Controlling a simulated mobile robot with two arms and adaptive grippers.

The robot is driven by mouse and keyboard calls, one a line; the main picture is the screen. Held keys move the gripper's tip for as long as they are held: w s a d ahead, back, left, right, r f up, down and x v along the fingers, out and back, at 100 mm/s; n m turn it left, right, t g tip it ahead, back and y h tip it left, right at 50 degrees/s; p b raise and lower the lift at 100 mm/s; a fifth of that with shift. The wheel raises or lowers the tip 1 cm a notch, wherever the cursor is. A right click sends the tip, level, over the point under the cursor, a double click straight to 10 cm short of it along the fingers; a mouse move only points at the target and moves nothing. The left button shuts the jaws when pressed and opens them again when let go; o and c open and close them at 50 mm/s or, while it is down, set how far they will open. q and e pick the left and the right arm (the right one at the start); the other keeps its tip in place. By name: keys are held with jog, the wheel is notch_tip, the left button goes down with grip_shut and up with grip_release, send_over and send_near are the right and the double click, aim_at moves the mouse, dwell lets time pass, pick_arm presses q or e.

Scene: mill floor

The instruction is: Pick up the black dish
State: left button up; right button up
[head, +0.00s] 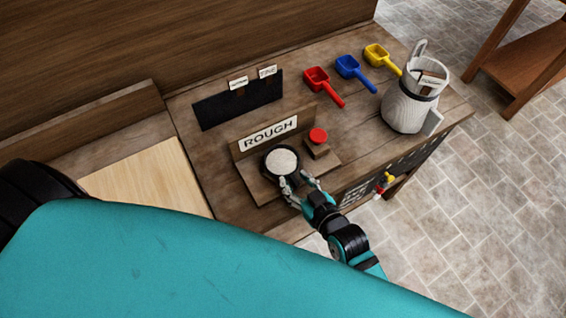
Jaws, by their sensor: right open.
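The black dish (265,167) holds a white, grainy heap and sits on a wooden stand (257,190) in front of a sign reading "ROUGH" (270,132). My right gripper (297,180) is open at the near right edge of the dish. One finger is close to the rim, and the other is off to the right. I cannot tell whether a finger touches the rim. My left gripper is not in view.
A red button (318,136) on a wooden block stands right of the dish. Red (317,79), blue (348,67) and yellow (376,55) scoops lie behind. A whitish container (407,108) stands at right. A dark board (238,102) stands behind the sign.

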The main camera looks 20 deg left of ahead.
grip_shut()
jog(key=shift+r, duration=0.2)
dwell(0.4)
